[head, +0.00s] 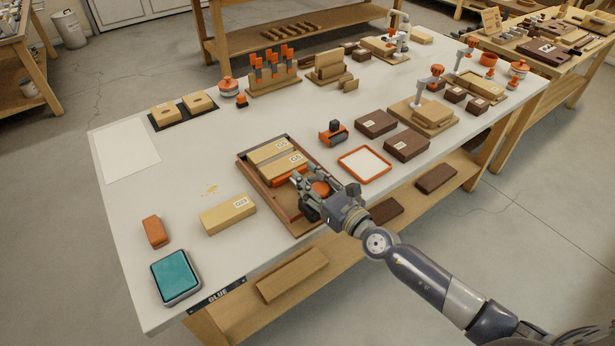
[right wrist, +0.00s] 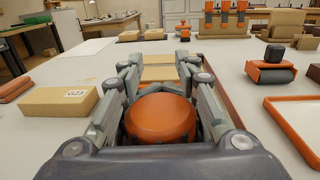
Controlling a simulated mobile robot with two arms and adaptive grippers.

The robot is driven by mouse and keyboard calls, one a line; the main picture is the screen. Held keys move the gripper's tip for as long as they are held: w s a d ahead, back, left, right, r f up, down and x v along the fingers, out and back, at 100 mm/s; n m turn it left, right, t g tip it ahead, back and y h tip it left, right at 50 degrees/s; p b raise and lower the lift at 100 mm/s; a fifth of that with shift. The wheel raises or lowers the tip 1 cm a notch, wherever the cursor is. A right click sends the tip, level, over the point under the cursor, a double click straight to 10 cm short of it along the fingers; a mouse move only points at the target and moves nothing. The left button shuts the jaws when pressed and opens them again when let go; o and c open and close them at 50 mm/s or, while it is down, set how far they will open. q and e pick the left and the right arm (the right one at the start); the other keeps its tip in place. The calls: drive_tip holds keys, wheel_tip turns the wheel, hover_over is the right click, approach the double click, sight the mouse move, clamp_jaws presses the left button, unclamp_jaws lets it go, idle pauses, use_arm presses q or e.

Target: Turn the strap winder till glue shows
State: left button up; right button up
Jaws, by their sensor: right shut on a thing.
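The strap winder shows as a round orange knob (right wrist: 160,118) between the fingers of my right gripper (right wrist: 158,85), which is shut on it. In the head view my right gripper (head: 312,192) covers most of the knob (head: 320,188), at the near right part of a brown wooden tray (head: 247,173). Two pale labelled wood blocks (head: 272,150) lie in the tray's far part, with an orange piece beside the nearer one. I cannot make out glue at the block joint. My left gripper is not in view.
A loose pale block (head: 228,214), an orange block (head: 155,232) and a teal-topped box (head: 176,277) lie left of the tray. Small yellow spots (head: 210,189) mark the bench. An orange-rimmed tray (head: 365,165) and dark blocks (head: 376,123) stand to the right.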

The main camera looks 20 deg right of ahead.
sight(323, 183)
drive_tip(key=shift+s+f, duration=0.1)
drive_tip(key=shift+f, duration=0.05)
